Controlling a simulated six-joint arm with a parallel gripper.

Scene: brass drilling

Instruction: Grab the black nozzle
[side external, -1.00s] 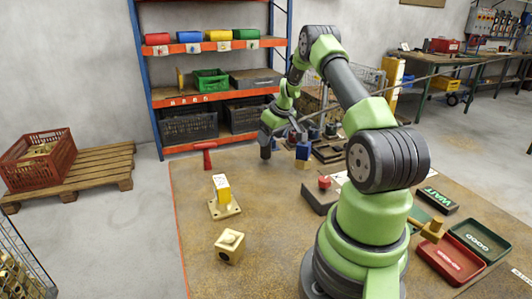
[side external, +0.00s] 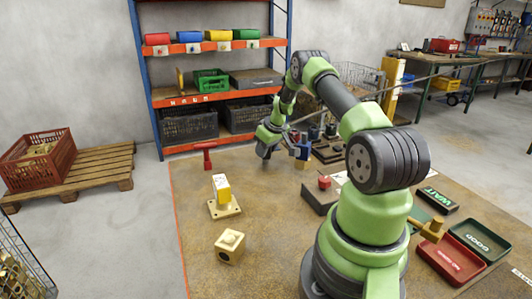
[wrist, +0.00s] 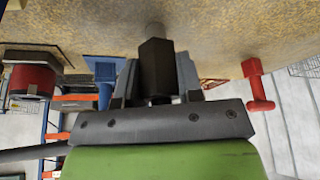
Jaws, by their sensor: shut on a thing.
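The black nozzle (wrist: 156,68) is a dark block with a grey rounded tip, seen upright in the middle of the wrist view. My gripper (wrist: 157,58) is shut on it, with a grey finger on each side. In the side external view my gripper is low over the far part of the brown table, beside a blue piece on a brass block (side external: 307,162). The nozzle is hard to make out there. I cannot tell whether it touches the table.
A red T-shaped piece (side external: 205,154) stands at the table's far left. A yellow-and-brass fixture (side external: 222,190) and a brass block (side external: 230,246) are nearer. A grey box with a red button (side external: 322,196) stands near my base.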

